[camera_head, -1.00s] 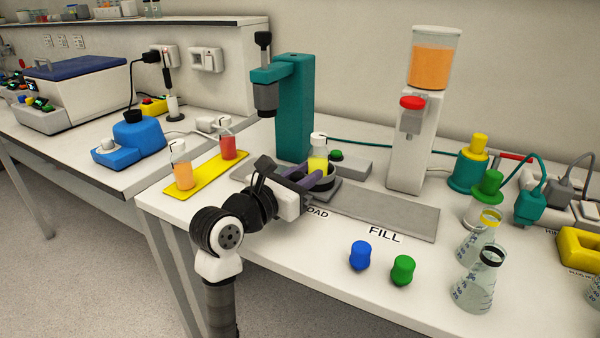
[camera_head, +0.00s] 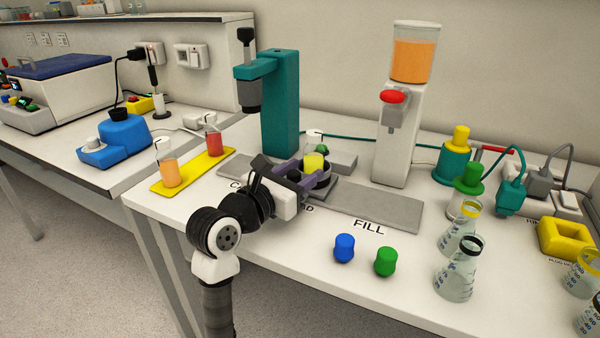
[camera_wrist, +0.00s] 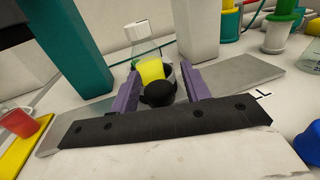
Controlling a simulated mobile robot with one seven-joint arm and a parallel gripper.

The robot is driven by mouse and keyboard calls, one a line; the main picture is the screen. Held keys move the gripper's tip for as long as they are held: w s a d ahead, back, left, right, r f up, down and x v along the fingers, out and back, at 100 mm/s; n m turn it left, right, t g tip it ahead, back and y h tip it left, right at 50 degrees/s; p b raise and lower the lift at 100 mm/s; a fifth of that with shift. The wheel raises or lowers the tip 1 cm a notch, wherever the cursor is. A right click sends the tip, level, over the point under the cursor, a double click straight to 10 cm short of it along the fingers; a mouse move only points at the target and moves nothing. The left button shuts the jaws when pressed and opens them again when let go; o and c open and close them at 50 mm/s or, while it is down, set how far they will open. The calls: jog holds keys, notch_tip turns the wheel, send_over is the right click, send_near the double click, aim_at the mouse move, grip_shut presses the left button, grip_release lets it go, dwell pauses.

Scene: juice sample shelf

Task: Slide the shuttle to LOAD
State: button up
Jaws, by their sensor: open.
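The shuttle (camera_head: 325,190) is a dark plate with a round black holder on the grey rail (camera_head: 385,207). It sits left of the rail's middle, behind the partly hidden LOAD label, where only the last letters show. A clear bottle with yellow liquid (camera_head: 314,163) stands upright in the holder; it also shows in the wrist view (camera_wrist: 150,68). My gripper (camera_head: 307,175) is open, its purple fingers on either side of the shuttle's black knob (camera_wrist: 158,94). I cannot tell whether either finger touches the knob.
The teal press (camera_head: 281,105) stands behind the rail on the left, the white dispenser (camera_head: 398,140) behind its right part. A yellow strip (camera_head: 190,175) with two bottles lies left. Blue (camera_head: 344,247) and green (camera_head: 385,261) caps and flasks (camera_head: 458,275) stand in front and right.

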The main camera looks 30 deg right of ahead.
jog(key=b+v, duration=0.2)
jog(key=v, duration=1.1)
jog(key=shift+s+a, duration=0.2)
jog(key=shift+a, duration=0.15)
